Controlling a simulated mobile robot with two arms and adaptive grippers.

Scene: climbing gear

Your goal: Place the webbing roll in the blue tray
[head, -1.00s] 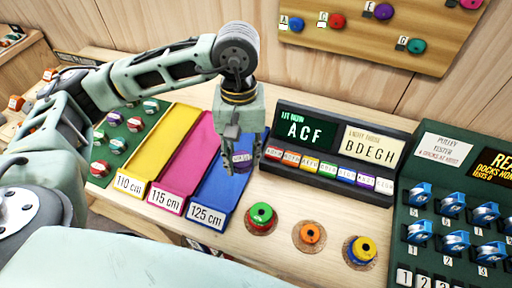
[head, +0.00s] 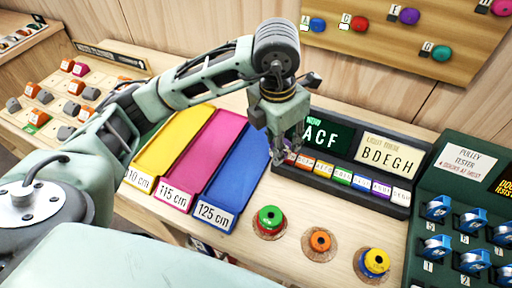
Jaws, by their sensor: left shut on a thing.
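The blue tray (head: 239,168), labelled 125 cm, lies right of the pink tray, and the part of it that I see is empty. My left gripper (head: 279,158) points down just right of the blue tray's far part, by the left end of the display box. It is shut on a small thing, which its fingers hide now. In the earlier view a purple roll with a pale band shows between the fingers, which looks like the webbing roll. My right gripper is not in view.
The pink tray (head: 201,160) and yellow tray (head: 170,145) lie left of the blue one. The display box (head: 340,183) stands at the right. Green (head: 270,218), orange (head: 320,240) and yellow (head: 376,262) spools stand in front on round pads. My left arm hides the table at the left.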

